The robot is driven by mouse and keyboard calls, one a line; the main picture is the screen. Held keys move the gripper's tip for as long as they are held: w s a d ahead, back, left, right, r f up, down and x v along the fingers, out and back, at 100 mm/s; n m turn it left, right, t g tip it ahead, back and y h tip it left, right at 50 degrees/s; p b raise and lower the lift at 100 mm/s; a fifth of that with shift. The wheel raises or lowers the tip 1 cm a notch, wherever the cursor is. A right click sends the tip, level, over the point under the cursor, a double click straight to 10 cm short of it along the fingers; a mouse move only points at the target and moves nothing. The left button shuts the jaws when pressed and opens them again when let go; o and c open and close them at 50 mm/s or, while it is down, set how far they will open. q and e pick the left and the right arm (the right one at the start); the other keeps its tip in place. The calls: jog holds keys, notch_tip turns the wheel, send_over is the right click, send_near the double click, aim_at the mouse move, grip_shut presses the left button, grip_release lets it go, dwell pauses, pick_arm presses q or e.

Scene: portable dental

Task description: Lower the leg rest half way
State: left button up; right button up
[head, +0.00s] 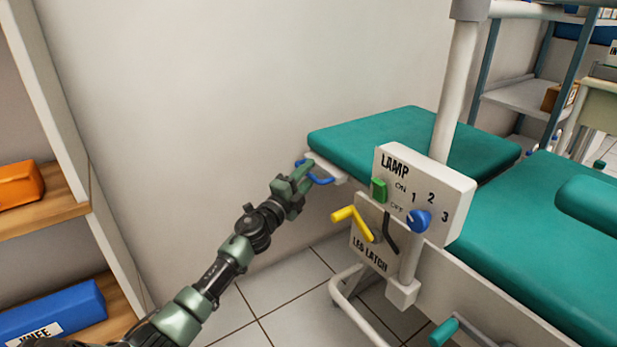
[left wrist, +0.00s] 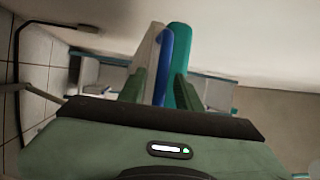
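The leg rest (head: 410,135) is a green pad at the end of the green couch, and it looks about level. A blue handle (head: 322,179) sticks out from its near end. My left gripper (head: 300,172) is at this handle. In the left wrist view the blue handle (left wrist: 164,65) runs between my two fingers (left wrist: 158,88), which stand apart with a gap on one side. A yellow lever (head: 352,220) sits on the panel marked LEG LATCH (head: 369,252). My right gripper is not in view.
A white lamp box (head: 425,190) with a green switch (head: 379,190) and blue knob (head: 419,220) stands in front of the couch (head: 535,220). A shelf (head: 40,218) is at the left, with a wall behind my arm. Floor (head: 285,285) shows below the leg rest.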

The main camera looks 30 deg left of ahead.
pick_arm(q)
grip_shut()
jog(key=shift+d+f, duration=0.1)
jog(key=shift+f, duration=0.05)
dwell(1.4)
